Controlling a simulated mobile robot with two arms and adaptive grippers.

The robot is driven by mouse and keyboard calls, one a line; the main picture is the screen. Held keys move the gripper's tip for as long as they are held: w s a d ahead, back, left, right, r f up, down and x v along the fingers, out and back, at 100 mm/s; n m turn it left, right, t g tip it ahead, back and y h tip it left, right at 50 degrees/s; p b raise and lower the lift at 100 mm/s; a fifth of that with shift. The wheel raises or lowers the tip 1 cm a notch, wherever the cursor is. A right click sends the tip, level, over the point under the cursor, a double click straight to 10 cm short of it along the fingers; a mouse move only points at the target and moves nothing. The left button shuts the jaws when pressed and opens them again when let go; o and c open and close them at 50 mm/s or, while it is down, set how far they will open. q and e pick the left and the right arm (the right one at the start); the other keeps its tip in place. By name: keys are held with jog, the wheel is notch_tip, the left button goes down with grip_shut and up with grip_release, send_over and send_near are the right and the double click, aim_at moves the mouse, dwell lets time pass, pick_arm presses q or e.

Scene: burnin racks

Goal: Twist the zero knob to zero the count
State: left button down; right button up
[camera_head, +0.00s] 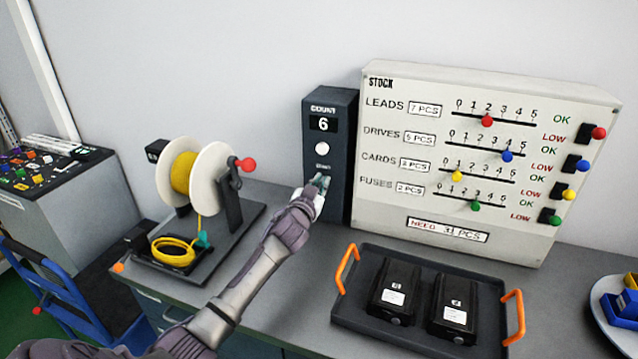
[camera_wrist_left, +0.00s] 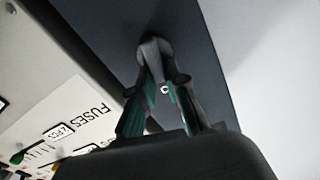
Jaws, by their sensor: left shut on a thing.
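The dark count box (camera_head: 341,150) stands upright at the back of the bench. Its display (camera_head: 323,124) reads 6, with a white round button (camera_head: 322,148) below. My left gripper (camera_head: 321,183) is at the lower front of this box, just under a small label, and hides the zero knob in the head view. In the left wrist view, the fingers of my left gripper (camera_wrist_left: 157,60) close together against the dark box face (camera_wrist_left: 205,65). My right gripper is not in view.
A stock board (camera_head: 480,150) with coloured sliders stands right of the count box. A tray (camera_head: 345,314) with orange handles holds two black drives in front. A yellow wire spool (camera_head: 185,172) stands left of my arm. A blue bin (camera_head: 622,305) is at the far right.

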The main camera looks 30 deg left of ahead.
pick_arm(q)
jog(key=m, duration=0.5)
jog(key=d+m, duration=0.1)
jog(key=m, duration=0.2)
jog(key=shift+w+f, duration=0.15)
jog(key=shift+f, duration=0.15)
jog(key=shift+m, duration=0.3)
jog(key=c, duration=1.2)
grip_release()
jog(key=shift+f, duration=0.1)
jog(key=v, duration=1.2)
